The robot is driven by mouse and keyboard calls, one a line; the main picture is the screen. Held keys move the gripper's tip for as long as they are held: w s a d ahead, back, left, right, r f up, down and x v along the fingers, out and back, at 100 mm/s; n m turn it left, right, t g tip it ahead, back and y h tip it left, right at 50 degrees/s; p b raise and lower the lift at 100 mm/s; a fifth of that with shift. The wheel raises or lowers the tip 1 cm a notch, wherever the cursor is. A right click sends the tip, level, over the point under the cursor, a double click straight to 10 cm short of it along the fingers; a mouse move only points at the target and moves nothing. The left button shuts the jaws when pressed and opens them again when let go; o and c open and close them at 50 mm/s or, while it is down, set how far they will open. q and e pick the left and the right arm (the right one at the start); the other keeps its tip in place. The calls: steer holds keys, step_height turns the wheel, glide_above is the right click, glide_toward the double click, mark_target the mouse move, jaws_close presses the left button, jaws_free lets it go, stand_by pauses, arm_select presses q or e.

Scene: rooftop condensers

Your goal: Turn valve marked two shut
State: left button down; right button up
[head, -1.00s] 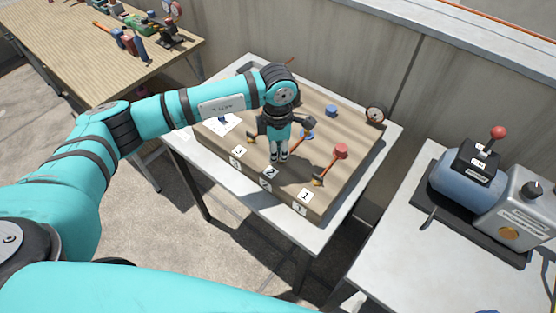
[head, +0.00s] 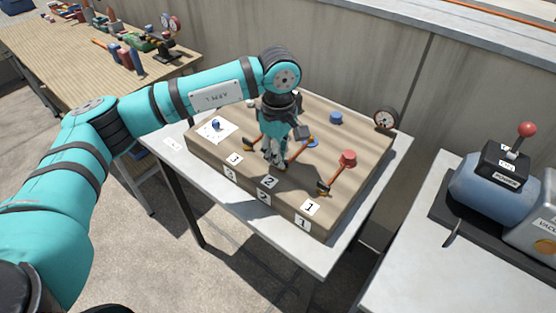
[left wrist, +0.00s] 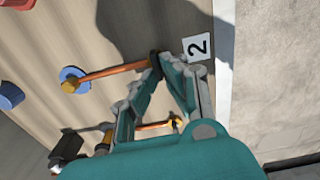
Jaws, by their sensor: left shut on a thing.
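The valve board (head: 222,158) is a striped wooden block with labels 1, 2 and 3 along its front. The lever of valve two (head: 298,154) is orange, with a blue disc at its pivot. In the left wrist view the lever (left wrist: 115,71) runs from the pivot to a dark end beside the label 2 (left wrist: 198,47). My left gripper (head: 273,162) is low over the board behind label 2 (head: 269,182). Its fingertips (left wrist: 163,62) are shut on the dark lever end. They partly hide that end. My right gripper is not in view.
Valve one's orange lever (head: 334,177) and a red cap (head: 348,157) stand close on the right. Valve three's lever (head: 252,145) is close on the left. A gauge (head: 386,118) stands at the back right. A pump (head: 480,185) sits on the right table.

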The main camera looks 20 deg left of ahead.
arm_select(q)
steer(key=shift+m, duration=0.3)
steer(key=c, duration=1.5)
jaws_free()
steer(key=shift+o, duration=0.2)
step_height(320, 180, up, 12)
